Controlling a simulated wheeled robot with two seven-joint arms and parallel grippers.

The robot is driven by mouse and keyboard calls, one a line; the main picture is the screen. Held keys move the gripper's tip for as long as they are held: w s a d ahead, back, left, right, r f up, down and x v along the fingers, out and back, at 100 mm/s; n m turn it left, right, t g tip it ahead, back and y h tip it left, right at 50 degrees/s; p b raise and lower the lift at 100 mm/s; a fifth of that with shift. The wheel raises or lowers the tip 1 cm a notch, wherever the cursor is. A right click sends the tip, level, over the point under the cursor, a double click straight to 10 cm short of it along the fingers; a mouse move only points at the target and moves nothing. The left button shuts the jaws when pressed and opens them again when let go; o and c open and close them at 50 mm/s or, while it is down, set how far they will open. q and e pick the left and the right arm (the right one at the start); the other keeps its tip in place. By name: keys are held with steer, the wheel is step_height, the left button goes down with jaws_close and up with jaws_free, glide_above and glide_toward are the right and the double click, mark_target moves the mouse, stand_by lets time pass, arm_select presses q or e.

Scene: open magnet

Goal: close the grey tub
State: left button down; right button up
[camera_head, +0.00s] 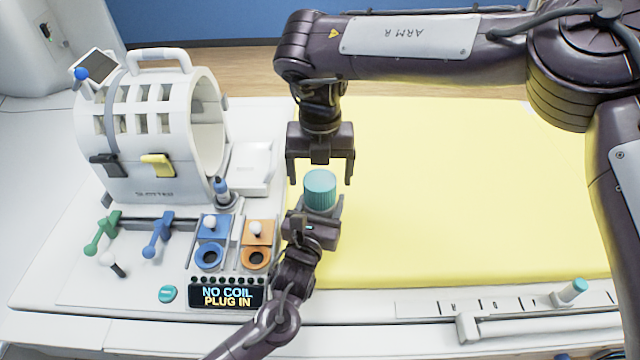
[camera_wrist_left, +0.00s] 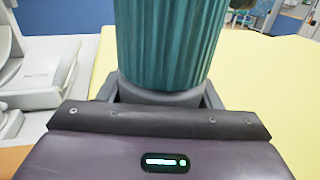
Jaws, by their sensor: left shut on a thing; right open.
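A ribbed teal lid (camera_head: 320,190) stands upright over the yellow pad's left edge. In the left wrist view the teal lid (camera_wrist_left: 170,40) sits above a grey tub (camera_wrist_left: 160,95), whose lower part is hidden by the gripper. Whether the lid is fully seated cannot be told. My left gripper (camera_head: 320,212) is shut on the grey tub from the near side. My right gripper (camera_head: 320,172) points down from above, open, with its fingers on either side of the lid's top and apart from it.
A white scanner model (camera_head: 140,125) stands at left. Blue and orange sockets (camera_head: 257,258), levers and a display (camera_head: 226,296) reading "NO COIL PLUG IN" lie in front of it. The yellow pad (camera_head: 460,190) is clear. A teal-tipped handle (camera_head: 573,290) is at front right.

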step_height(320, 180, up, 8)
steer(key=shift+f, duration=0.1)
arm_select(q)
steer(key=shift+c, duration=1.8)
jaws_free()
steer(key=shift+s, duration=0.3)
arm_select(e)
steer(key=shift+f, duration=0.1)
arm_select(q)
steer(key=b+v, duration=0.1)
steer(key=v, duration=0.5)
steer(key=shift+s+a, duration=0.1)
steer(key=shift+s, duration=0.15)
arm_select(e)
steer(key=shift+f, duration=0.55)
arm_select(q)
steer(key=shift+s+a+r, duration=0.1)
steer(key=shift+s, duration=0.25)
